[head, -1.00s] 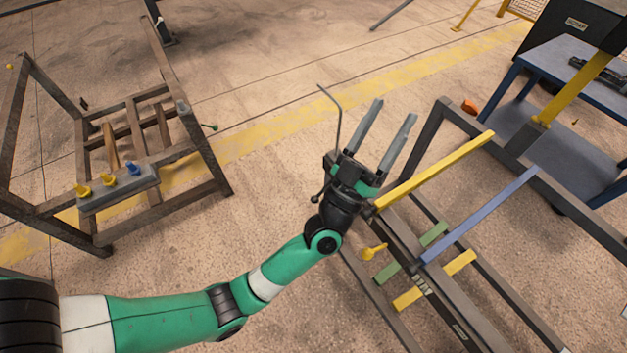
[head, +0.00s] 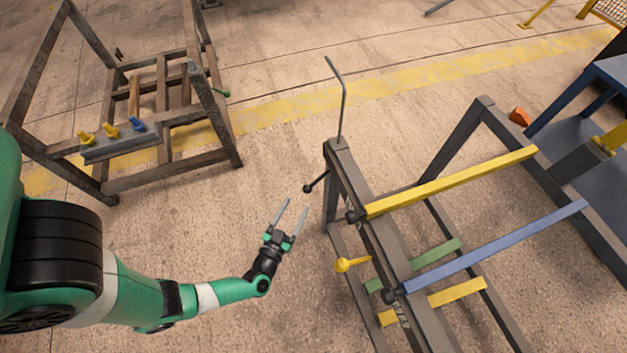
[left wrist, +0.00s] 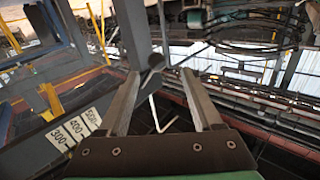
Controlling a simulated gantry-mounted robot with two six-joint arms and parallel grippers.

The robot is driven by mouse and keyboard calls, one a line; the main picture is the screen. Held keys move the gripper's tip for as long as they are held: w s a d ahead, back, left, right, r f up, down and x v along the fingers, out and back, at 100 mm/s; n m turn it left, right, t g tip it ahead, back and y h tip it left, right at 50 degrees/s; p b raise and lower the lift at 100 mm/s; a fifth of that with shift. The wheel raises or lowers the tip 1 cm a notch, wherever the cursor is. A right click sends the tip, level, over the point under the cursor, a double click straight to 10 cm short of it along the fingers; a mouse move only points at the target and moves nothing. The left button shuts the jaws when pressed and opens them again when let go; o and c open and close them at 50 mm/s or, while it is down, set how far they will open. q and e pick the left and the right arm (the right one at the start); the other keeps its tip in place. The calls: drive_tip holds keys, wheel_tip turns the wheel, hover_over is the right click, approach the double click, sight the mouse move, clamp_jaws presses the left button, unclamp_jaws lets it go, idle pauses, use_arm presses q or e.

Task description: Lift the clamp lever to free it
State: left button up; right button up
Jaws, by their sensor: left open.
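A short dark lever with a black ball end (head: 316,182) sticks out from the left side of the dark rack's upright; it looks like the clamp lever. My left gripper (head: 290,215) is open and empty, left of and below the ball in the head view, with a gap between them. In the left wrist view, a black ball (left wrist: 155,61) shows between the fingertips of my open gripper (left wrist: 160,75), just beyond them; nothing is held. My right gripper is not in view.
The rack carries a yellow bar (head: 450,182), a blue bar (head: 495,247) and a bent upright rod (head: 342,95). A yellow knob (head: 350,264) sits lower on its near side. Another rack (head: 150,185) stands left; bare floor lies between.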

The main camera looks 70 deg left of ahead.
sight(306, 190)
use_arm(q)
drive_tip(key=b+x, duration=0.3)
drive_tip(key=x, duration=0.7)
drive_tip(key=shift+w+b, duration=0.35)
drive_tip(key=shift+w+a+r, duration=0.1)
drive_tip(key=shift+w+a, duration=0.15)
drive_tip(key=shift+w, duration=0.05)
clamp_jaws()
idle(0.4)
